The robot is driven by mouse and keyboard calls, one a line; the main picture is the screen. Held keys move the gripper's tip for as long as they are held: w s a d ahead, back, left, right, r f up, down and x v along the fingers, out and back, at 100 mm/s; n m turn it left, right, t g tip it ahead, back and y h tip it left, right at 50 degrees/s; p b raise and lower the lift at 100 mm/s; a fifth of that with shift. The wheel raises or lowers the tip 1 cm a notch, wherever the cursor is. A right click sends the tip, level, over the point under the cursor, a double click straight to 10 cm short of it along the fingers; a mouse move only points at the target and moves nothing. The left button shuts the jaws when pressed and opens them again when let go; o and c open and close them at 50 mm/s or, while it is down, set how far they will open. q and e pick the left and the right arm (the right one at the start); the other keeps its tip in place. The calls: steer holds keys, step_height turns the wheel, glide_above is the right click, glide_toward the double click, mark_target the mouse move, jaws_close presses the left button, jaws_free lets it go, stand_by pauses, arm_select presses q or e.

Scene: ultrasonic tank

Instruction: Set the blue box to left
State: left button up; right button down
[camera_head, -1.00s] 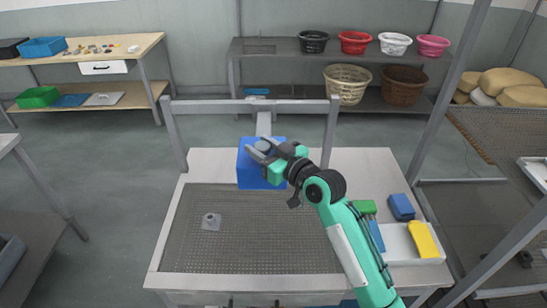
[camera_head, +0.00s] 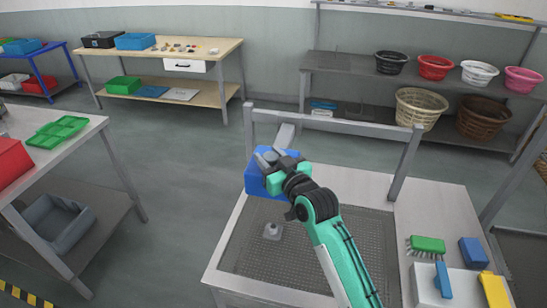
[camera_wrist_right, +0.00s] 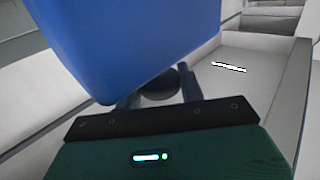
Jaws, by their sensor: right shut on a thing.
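The blue box (camera_head: 257,183) shows in the camera_head view at the left rear corner of the metal tank table, in front of its frame. My right gripper (camera_head: 270,157) is at the top of the box. In the camera_wrist_right view a dark round knob (camera_wrist_right: 160,84) sits between the fingers of my right gripper (camera_wrist_right: 161,93), which is shut on it. The blue box (camera_wrist_right: 125,40) fills the top of that view. I cannot tell whether the box is clear of the table. My left gripper is not in view.
The tank mesh (camera_head: 310,250) is mostly clear, with a small grey fitting (camera_head: 272,231) on it. A grey frame (camera_head: 335,126) spans the back. A side table (camera_head: 85,160) at left holds a green tray (camera_head: 57,132) and a red box (camera_head: 12,161). Brushes and a white tray (camera_head: 432,290) lie right.

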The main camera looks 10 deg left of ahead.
steer(key=shift+s+a+r, duration=0.1)
steer(key=c, duration=1.2)
jaws_free()
steer(key=o, duration=0.3)
steer(key=shift+a, duration=0.2)
steer(key=shift+s+d+f, duration=0.2)
steer(key=shift+d, duration=0.2)
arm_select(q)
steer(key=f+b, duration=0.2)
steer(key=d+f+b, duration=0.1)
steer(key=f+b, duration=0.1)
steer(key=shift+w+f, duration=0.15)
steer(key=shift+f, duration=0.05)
arm_select(e)
steer(key=v, duration=1.2)
steer(key=shift+s+d+r, duration=0.2)
steer(key=shift+s, duration=0.15)
